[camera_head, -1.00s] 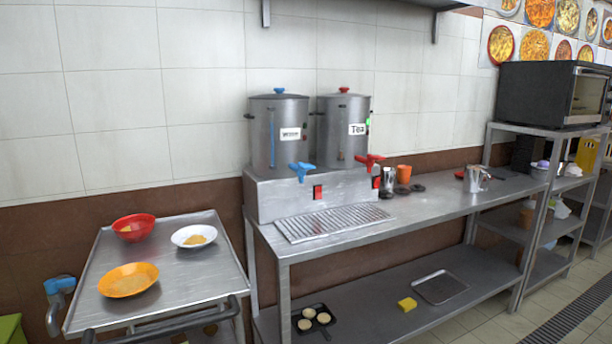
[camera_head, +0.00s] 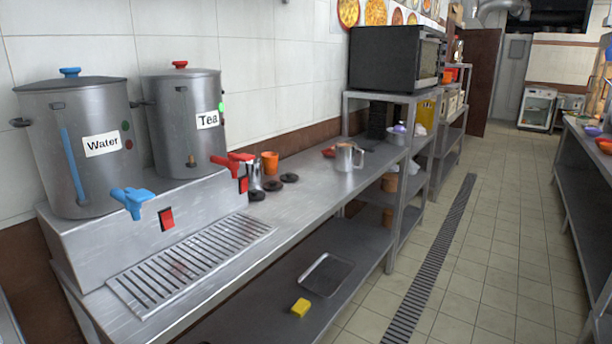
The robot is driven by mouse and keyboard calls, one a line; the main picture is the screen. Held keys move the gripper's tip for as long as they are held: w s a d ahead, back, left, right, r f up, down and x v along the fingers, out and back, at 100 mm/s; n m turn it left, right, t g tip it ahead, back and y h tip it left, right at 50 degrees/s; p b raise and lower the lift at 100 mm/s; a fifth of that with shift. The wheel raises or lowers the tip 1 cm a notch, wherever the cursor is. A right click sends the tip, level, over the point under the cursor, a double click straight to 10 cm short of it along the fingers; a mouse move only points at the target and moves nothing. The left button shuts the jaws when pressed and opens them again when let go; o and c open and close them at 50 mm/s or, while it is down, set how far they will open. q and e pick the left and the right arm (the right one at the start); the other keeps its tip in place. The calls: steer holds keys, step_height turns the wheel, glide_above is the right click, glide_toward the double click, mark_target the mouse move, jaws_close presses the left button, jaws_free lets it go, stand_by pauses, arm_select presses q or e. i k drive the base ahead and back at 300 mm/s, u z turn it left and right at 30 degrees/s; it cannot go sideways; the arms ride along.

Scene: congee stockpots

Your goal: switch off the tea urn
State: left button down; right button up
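The tea urn (camera_head: 184,118) is a steel cylinder with a red lid knob, a red tap (camera_head: 232,163) and a label reading "Tea" (camera_head: 208,120). It stands on a steel base (camera_head: 130,255) at the left of the counter. A red switch (camera_head: 243,185) sits on the base below the red tap. A green spot (camera_head: 222,106) shows on the urn's right side. The water urn (camera_head: 72,160) with a blue tap (camera_head: 132,201) stands to its left, with another red switch (camera_head: 166,218) below. Neither gripper shows.
A slotted drip tray (camera_head: 190,262) lies before the base. An orange cup (camera_head: 270,163), dark lids and a steel jug (camera_head: 347,158) stand on the counter. A yellow sponge (camera_head: 300,307) and a tray (camera_head: 326,275) lie on the lower shelf. The tiled aisle (camera_head: 490,240) at the right is clear.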

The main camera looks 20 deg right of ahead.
mark_target(244, 182)
steer(key=z, duration=0.65)
steer(key=i, duration=0.6)
steer(key=z, duration=0.55)
